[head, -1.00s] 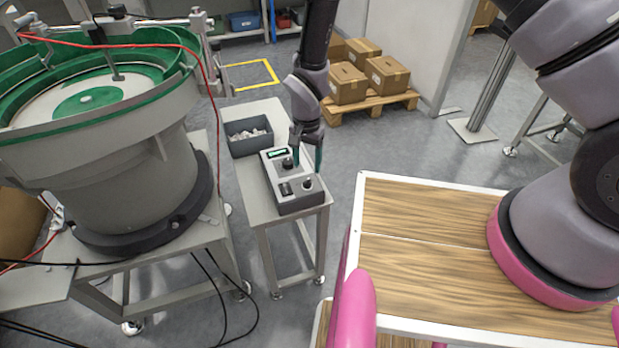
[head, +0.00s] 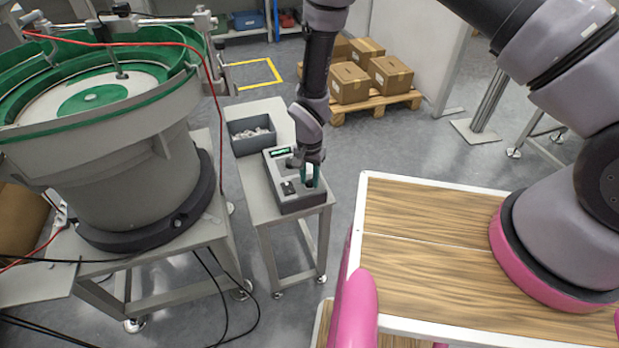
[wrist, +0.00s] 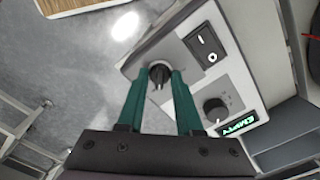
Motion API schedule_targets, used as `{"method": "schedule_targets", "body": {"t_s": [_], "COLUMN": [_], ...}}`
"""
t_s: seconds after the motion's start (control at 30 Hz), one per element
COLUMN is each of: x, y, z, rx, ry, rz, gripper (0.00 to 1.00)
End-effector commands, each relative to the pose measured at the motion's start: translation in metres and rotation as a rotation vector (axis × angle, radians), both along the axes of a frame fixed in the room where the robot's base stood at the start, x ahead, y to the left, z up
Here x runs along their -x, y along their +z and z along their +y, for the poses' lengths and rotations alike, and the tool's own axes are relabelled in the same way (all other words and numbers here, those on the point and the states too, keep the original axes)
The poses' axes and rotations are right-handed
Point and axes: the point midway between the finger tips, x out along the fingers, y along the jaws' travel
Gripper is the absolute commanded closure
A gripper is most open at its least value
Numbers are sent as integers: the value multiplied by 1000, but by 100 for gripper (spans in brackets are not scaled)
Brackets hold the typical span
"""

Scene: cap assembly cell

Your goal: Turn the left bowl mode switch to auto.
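A grey control box (head: 290,205) stands on a narrow bench. In the wrist view its face (wrist: 222,68) shows two dark round knobs, a rocker switch (wrist: 207,45) and a green-lit display reading EMPTY (wrist: 235,124). My gripper (head: 308,180) is over the front of the box, pointing down. In the wrist view its two green fingers (wrist: 159,76) stand apart, one on each side of one knob (wrist: 159,73). A small gap seems to show around that knob. The other knob (wrist: 215,108), beside the display, is clear of the fingers. Knob position labels are not legible.
A grey bin (head: 251,134) of small pale parts sits behind the box on the bench (head: 259,187). A large bowl feeder (head: 130,170) with a green bowl stands at the left. A wood-topped table (head: 425,225) is at the right. Cartons on a pallet (head: 375,104) stand behind.

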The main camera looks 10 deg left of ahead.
Motion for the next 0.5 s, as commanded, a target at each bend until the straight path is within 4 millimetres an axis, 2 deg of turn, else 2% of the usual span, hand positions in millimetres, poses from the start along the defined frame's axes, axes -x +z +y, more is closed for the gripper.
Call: {"method": "schedule_targets", "body": {"t_s": [0.27,0.5], "x": [0,0], "y": [0,0], "z": [0,0], "rx": [0,0], "ry": [22,132], "rz": [0,0], "gripper": [100,100]}}
